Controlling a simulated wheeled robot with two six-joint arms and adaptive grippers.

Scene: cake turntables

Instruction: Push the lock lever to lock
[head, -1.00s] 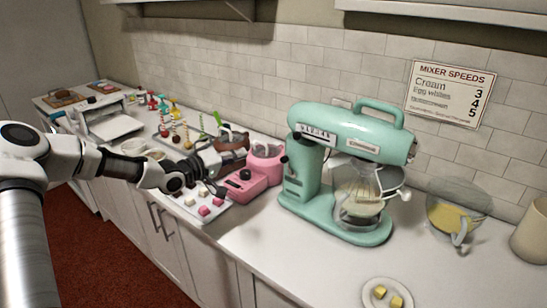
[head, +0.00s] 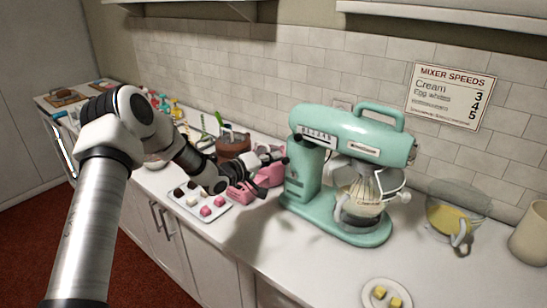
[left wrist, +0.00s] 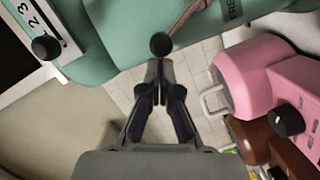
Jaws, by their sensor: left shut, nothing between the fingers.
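The mint-green stand mixer (head: 355,125) stands on the counter. A round black knob (left wrist: 160,44), which looks like the lock lever's end, shows against its green body in the left wrist view. My left gripper (head: 276,166) is at the mixer's left side. In the left wrist view its fingers (left wrist: 159,66) are shut and empty, with the tips right at the black knob; I cannot tell whether they touch it. Another black knob (left wrist: 45,47) sits beside a numbered scale at upper left. My right gripper is not in view.
A pink appliance (left wrist: 236,85) stands close beside my left gripper. A tray (head: 188,207) with small cubes lies below my arm. A glass bowl (head: 448,222) and a small plate (head: 370,292) are at the right.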

